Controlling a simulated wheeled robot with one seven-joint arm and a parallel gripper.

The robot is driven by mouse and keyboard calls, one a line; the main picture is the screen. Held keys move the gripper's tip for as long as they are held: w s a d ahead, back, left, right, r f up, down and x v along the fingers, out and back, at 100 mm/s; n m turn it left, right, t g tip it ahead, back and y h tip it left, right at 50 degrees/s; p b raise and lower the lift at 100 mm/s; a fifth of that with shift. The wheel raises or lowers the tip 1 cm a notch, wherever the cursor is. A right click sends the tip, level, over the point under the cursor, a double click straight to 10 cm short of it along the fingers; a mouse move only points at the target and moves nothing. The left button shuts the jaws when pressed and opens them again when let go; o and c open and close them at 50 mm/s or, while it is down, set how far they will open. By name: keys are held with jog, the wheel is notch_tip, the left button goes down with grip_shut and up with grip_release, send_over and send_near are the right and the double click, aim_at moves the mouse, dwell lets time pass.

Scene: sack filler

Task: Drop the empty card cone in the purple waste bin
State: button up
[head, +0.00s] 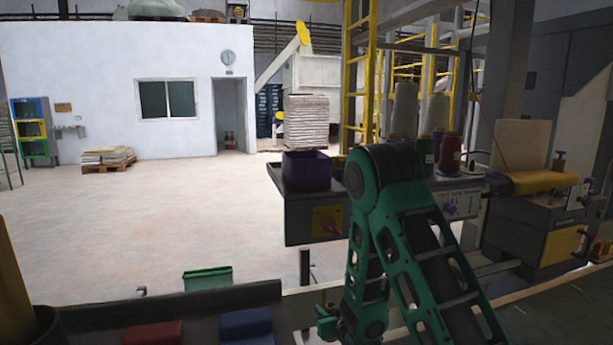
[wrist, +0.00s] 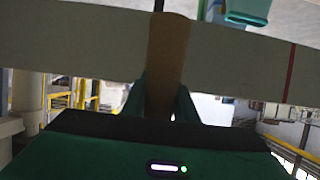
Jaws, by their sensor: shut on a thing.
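The empty card cone (wrist: 166,65) is a brown tube between the two fingers of my gripper (wrist: 160,105) in the wrist view. My gripper is shut on it, and the cone points away from the palm, in front of a pale beam. The purple waste bin (head: 306,170) stands on the dark shelf left of my raised elbow in the head view. Its inside is mostly not visible. In the head view my forearm runs down to the bottom edge, well below the purple bin. The cone cannot be made out there.
Thread cones, white (head: 404,110), green (head: 427,152) and maroon (head: 450,156), stand right of the purple bin, behind my arm. A green bin (head: 208,279) stands low at the front. A red bin (head: 153,333) and blue bin (head: 246,323) sit nearer. Open floor lies left.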

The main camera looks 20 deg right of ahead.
jog(key=w+a+r+n+g+y, duration=0.1)
jog(key=a+r+n+y, duration=0.3)
jog(key=a, duration=1)
jog(key=w+a+r+n+g+y, duration=0.1)
jog(key=a+r+n+y, duration=0.15)
jog(key=a+r, duration=0.75)
jog(key=w+a+r+m, duration=0.1)
jog(key=w+a+r, duration=0.35)
jog(key=r, duration=0.55)
jog(key=w+a+r, duration=0.4)
jog(key=w+r, duration=0.2)
jog(key=r, duration=0.3)
jog(key=w+d+r+m+t+h, duration=0.1)
jog(key=w+d+r, duration=0.15)
jog(key=r, duration=0.65)
jog(key=w+d+r+m+h, duration=0.1)
jog(key=d+r, duration=0.3)
jog(key=r, duration=0.4)
jog(key=w+d+r+m+t+h, duration=0.15)
jog(key=d+r, duration=0.25)
jog(key=r, duration=0.5)
jog(key=s+d+r+h, duration=0.1)
jog(key=s+d+r, duration=0.1)
jog(key=s+d, duration=0.6)
jog(key=s+d+r, duration=0.3)
jog(key=s+d, duration=0.5)
notch_tip(320, 180, down, 6)
jog(key=shift+a+f+g, duration=0.15)
jog(key=shift+g, duration=0.2)
